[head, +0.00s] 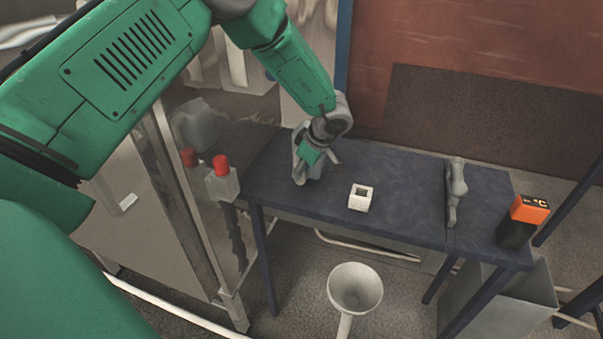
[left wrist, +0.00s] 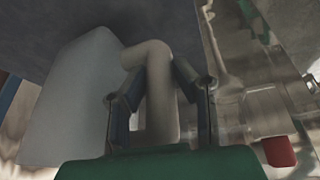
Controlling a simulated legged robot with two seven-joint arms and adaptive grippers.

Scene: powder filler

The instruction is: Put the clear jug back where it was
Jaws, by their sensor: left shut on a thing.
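The clear jug shows as a pale grey, translucent body (head: 300,167) at the left end of the dark table (head: 410,185) in the head view. In the left wrist view the jug body (left wrist: 68,95) fills the left side, and its curved handle (left wrist: 155,95) runs between my fingers. My left gripper (head: 314,150) is shut on the handle; it also shows in the left wrist view (left wrist: 160,82). The jug looks upright, at or just above the table top; I cannot tell whether it touches. My right gripper is not in view.
A grey fitting (head: 455,190) and an orange-black device (head: 520,222) are at the right. A funnel (head: 355,288) is in front.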

